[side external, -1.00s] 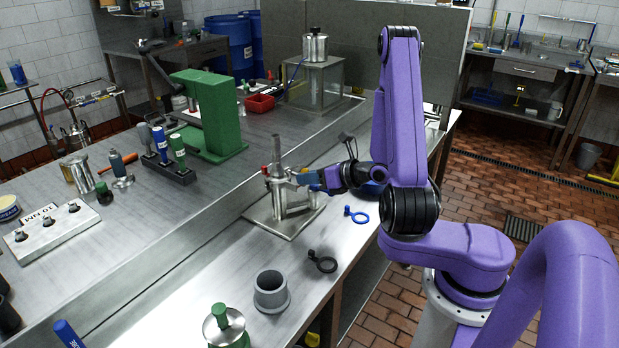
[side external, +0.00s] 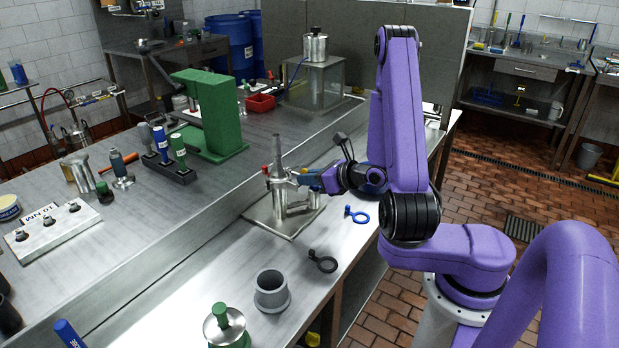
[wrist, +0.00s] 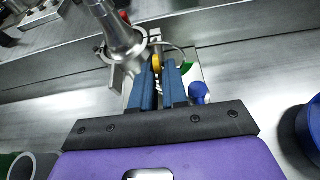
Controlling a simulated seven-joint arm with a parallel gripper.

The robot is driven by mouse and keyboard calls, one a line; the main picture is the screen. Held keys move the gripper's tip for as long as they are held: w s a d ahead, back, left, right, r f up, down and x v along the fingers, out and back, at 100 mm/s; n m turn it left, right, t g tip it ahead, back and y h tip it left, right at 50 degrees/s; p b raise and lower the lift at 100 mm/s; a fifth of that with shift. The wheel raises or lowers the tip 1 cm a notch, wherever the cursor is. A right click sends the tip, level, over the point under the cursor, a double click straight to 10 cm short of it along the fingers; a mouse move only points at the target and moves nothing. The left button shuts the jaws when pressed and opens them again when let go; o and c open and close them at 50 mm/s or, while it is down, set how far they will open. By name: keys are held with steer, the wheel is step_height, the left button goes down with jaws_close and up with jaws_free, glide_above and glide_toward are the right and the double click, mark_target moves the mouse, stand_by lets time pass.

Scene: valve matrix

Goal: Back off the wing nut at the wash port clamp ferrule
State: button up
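The steel valve assembly (side external: 279,185) stands upright on a square plate (side external: 285,222) on the bench, with a red-tipped part on its left. Its upright pipe and clamp ferrule (wrist: 112,52) show at the upper left of the wrist view. A small yellow-gold piece, seemingly the wing nut (wrist: 156,63), sits beside the ferrule, between my fingertips. My gripper (wrist: 158,70) has blue fingers, one on each side of this piece. I cannot tell whether they press on it. In the side view my gripper (side external: 312,181) reaches the valve from the right, and the nut is hidden.
A blue ring clamp (side external: 356,215) and a black ring clamp (side external: 322,262) lie on the bench in front. A grey cup (side external: 271,291) and a green-handled steel lid (side external: 225,325) stand nearer. A green press (side external: 208,115) is behind on the left.

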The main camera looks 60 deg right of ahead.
steer(key=o, duration=0.3)
steer(key=shift+s+r, duration=0.1)
steer(key=shift+s, duration=0.05)
steer(key=v, duration=1.1)
steer(key=shift+s+r, duration=0.2)
steer(key=shift+s, duration=0.1)
stand_by(0.3)
steer(key=shift+w, duration=0.1)
